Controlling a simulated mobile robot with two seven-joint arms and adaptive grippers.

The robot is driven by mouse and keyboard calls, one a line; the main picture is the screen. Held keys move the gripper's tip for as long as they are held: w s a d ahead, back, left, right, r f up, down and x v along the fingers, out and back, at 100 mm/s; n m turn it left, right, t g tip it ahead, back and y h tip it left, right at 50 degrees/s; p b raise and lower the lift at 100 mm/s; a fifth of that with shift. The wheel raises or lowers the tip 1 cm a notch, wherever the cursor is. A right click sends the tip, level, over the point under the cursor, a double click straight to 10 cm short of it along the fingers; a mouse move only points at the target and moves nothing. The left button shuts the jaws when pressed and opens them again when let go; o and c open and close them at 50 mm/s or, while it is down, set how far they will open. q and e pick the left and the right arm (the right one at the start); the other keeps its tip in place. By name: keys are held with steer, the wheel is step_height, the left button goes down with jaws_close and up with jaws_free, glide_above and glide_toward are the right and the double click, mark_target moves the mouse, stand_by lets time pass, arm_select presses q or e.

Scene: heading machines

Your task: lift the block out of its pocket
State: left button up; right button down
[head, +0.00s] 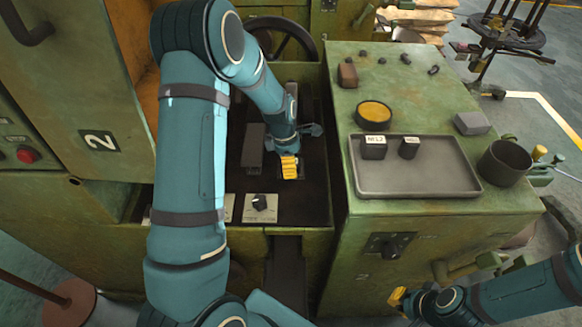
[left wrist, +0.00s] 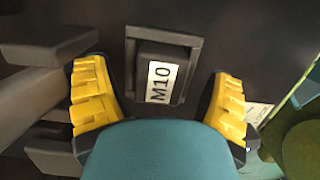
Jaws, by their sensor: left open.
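The block (left wrist: 160,80) is dark grey with a white M10 label in the left wrist view. It sits within the dark frame of its pocket (left wrist: 168,36). My left gripper (left wrist: 158,105) is open, with one yellow finger on each side of the block and a visible gap to both. In the head view my left gripper (head: 289,167) is low over the dark machine bed, and its fingers hide most of the block there. My right gripper (head: 398,298) is low at the bottom right, in front of the green cabinet; its opening is unclear.
On the green cabinet to the right, a grey tray (head: 415,186) holds two labelled dark blocks (head: 374,147). A round yellow-filled dish (head: 373,112), a dark cup (head: 504,163) and a grey block (head: 471,123) stand around it. A knob plate (head: 260,208) is in front of my left gripper.

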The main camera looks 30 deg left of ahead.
arm_select(q)
steer(key=shift+r, duration=0.1)
steer(key=c, duration=1.4)
